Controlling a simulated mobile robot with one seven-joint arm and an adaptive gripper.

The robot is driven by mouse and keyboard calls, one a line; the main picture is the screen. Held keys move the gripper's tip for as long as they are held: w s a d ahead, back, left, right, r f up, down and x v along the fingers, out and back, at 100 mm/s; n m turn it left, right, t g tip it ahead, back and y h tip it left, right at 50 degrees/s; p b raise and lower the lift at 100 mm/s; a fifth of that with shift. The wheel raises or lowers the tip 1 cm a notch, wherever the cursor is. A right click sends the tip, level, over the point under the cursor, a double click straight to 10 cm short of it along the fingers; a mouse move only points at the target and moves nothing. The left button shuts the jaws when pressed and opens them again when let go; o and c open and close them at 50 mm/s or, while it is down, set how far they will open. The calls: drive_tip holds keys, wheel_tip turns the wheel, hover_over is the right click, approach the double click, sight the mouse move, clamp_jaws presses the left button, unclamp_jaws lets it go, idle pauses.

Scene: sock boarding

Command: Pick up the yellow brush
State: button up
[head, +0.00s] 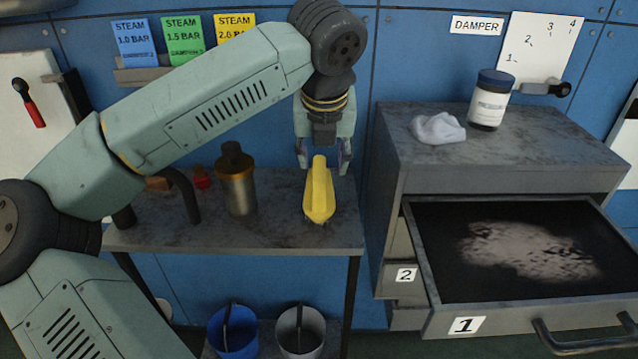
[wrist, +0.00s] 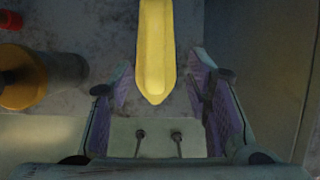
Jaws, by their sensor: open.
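The yellow brush (head: 319,192) rests on the grey shelf (head: 275,226), close to its right end, its long handle pointing toward the wall. My gripper (head: 324,156) is open at the handle's far end. In the wrist view the brush (wrist: 155,50) comes in from the top, and its rounded handle tip lies between the two purple-padded fingers of my gripper (wrist: 163,90). Gaps show on both sides of the handle, so the fingers look apart from it. The brush's lower side is mostly hidden.
A brass-coloured canister (head: 237,185) and a small red object (head: 201,178) stand left of the brush. To the right, a grey cabinet (head: 500,150) has its top drawer (head: 425,255) pulled out. A blue bucket (head: 232,335) and a grey bucket (head: 300,335) stand below.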

sight(319, 172)
drive_tip(key=shift+x, duration=0.85)
drive_tip(key=x, duration=0.1)
drive_tip(key=p+x, duration=0.2)
drive_tip(key=x, duration=0.1)
drive_tip(key=shift+w+a, duration=0.25)
drive_tip(key=shift+a, duration=0.1)
drive_tip(key=shift+w+f, duration=0.2)
drive_tip(key=shift+f, duration=0.35)
drive_tip(key=shift+c, duration=0.5)
clamp_jaws()
